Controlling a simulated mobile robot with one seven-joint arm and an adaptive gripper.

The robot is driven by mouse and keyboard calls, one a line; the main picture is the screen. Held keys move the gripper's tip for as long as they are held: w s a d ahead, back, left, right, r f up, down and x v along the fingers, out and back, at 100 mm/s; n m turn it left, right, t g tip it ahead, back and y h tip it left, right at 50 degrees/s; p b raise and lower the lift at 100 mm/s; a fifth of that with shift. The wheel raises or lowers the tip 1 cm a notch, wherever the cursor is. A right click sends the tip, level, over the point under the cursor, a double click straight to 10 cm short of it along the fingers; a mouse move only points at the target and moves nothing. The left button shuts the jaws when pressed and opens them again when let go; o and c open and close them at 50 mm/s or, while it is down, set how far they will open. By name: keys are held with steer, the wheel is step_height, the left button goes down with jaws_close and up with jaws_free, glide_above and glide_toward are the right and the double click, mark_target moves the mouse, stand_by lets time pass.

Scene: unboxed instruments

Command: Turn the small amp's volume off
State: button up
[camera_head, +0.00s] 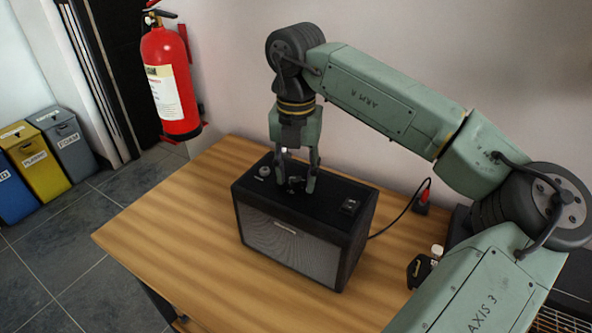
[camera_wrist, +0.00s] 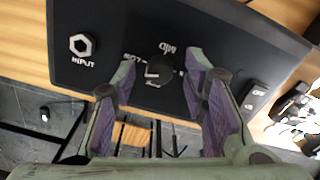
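The small amp (camera_head: 292,249) is a black box with a grey grille front, standing upright on the wooden table. Its top panel has a dark round knob (camera_wrist: 159,71) with a pale pointer line; the lettering beside it appears upside down in the wrist view. My gripper (camera_head: 295,185) points down over the amp's top. In the wrist view my gripper (camera_wrist: 160,76) is open, with one fingertip on each side of the knob and a visible gap at both sides. I cannot tell how far the fingertips are above the panel.
An input jack (camera_wrist: 82,45) and a rocker switch (camera_head: 350,206) flank the knob on the amp's top. A black cable (camera_head: 400,213) runs from the amp's right side. The wooden table (camera_head: 170,240) is clear at left. A fire extinguisher (camera_head: 168,85) hangs behind.

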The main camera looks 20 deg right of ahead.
steer(key=shift+c, duration=0.5)
jaws_close()
steer(key=shift+n, duration=0.3)
steer(key=n+b, duration=0.2)
steer(key=shift+f+n, duration=0.1)
steer(key=shift+n, duration=0.2)
steer(key=n+b, duration=0.1)
steer(key=n, duration=0.2)
steer(key=shift+n+b, duration=0.3)
steer(key=shift+n, duration=0.1)
steer(key=n, duration=0.3)
steer(key=shift+b, duration=0.4)
steer(key=shift+n, duration=2.2)
